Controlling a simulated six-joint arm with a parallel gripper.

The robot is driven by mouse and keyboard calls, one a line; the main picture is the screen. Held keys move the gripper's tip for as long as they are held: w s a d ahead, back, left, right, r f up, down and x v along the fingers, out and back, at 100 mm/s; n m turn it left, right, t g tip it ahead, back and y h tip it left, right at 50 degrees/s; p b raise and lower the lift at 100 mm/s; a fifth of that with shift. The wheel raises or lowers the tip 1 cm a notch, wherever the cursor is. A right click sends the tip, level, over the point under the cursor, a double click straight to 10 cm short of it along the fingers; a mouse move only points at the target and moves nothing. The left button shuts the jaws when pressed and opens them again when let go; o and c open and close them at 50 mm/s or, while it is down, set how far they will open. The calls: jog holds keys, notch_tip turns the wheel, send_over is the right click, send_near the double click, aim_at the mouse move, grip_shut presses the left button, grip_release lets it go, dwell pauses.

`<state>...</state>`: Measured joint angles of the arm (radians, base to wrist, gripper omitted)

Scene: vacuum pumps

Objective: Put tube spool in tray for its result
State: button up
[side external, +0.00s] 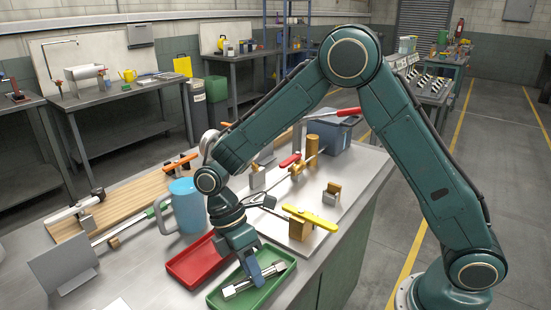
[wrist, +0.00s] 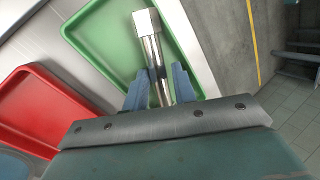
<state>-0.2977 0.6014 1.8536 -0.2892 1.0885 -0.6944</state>
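The tube spool (wrist: 151,48) is a shiny metal tube with a pale block-like end. In both views it lies over the floor of the green tray (side external: 214,300), and in the side view (side external: 271,271) it runs at a slant within the rim. My gripper (side external: 252,277) points down into this tray. In the wrist view its blue fingers (wrist: 159,80) stand on either side of the tube. I cannot tell whether both press on it or a small gap is left. It is also unclear whether the spool rests fully on the tray floor.
An empty red tray (side external: 192,262) sits left of the green one. Behind are a blue mug (side external: 187,207), a plate with a yellow-handled valve (side external: 310,218), a wooden board (side external: 133,193) and a grey bin (side external: 331,135). The table edge is close to the green tray's right.

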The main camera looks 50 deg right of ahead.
jog(key=shift+w+d+f, duration=0.15)
jog(key=shift+w+f, duration=0.05)
jog(key=shift+w, duration=0.05)
jog(key=shift+w+r, duration=0.3)
jog(key=shift+r, duration=0.2)
jog(key=v, duration=1)
jog(key=shift+r, duration=0.5)
grip_shut()
dwell(1.4)
jog(key=shift+s+r, duration=0.1)
jog(key=shift+r, duration=0.05)
